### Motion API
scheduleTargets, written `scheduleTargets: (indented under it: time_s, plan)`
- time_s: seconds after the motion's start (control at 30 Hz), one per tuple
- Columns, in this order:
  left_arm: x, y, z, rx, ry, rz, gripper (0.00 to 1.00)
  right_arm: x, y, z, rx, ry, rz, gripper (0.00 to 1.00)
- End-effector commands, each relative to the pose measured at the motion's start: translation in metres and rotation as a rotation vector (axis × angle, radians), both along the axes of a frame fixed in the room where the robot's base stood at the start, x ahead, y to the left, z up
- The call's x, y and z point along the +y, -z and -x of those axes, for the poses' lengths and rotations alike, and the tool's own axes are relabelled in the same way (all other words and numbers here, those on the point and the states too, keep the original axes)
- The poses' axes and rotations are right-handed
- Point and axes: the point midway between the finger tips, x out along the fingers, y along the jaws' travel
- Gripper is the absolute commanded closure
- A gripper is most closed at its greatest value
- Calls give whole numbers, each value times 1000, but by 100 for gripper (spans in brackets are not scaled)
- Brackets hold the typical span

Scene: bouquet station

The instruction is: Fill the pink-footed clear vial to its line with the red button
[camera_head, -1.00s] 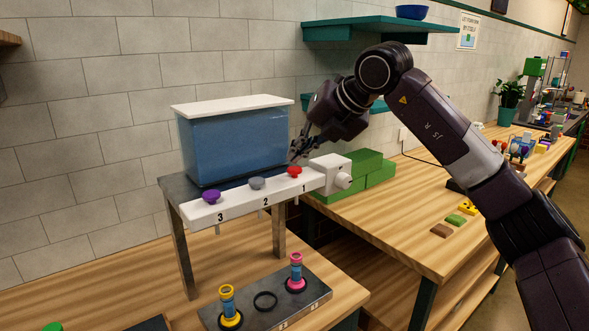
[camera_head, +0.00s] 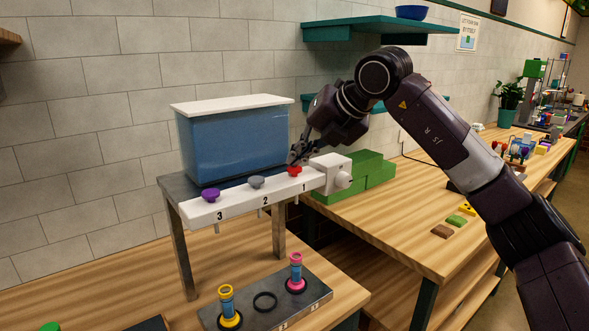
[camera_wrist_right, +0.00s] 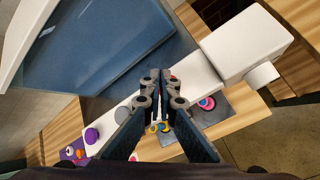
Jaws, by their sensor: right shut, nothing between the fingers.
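The pink-footed clear vial (camera_head: 296,270) stands upright in the right-hand place of the dark rack (camera_head: 316,306), below button 1. It holds blue liquid, but I cannot read its line. The red button (camera_head: 295,171) is on the white bar (camera_head: 235,203) at number 1. My right gripper (camera_head: 293,162) is shut and empty, with its tips at or just above the red button. In the right wrist view the shut fingers (camera_wrist_right: 160,75) cover most of the red button (camera_wrist_right: 173,78). Contact cannot be told. My left gripper is not in view.
A blue tank (camera_head: 232,143) with a white lid stands behind the bar. A grey button (camera_head: 257,182) and a purple button (camera_head: 210,195) sit further left. Green blocks (camera_head: 367,167) lie right.

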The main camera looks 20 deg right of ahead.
Motion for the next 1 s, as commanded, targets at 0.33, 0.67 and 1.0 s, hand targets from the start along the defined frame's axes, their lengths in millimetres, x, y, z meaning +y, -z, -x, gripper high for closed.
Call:
scheduleTargets:
  time_s: [0.33, 0.67, 1.0]
  plan:
    - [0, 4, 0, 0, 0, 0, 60, 0, 5, 0, 1, 0, 1, 100]
    - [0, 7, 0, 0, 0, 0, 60, 0, 10, 0, 2, -1, 0, 100]
    - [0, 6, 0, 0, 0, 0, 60, 0, 9, 0, 3, -1, 0, 100]
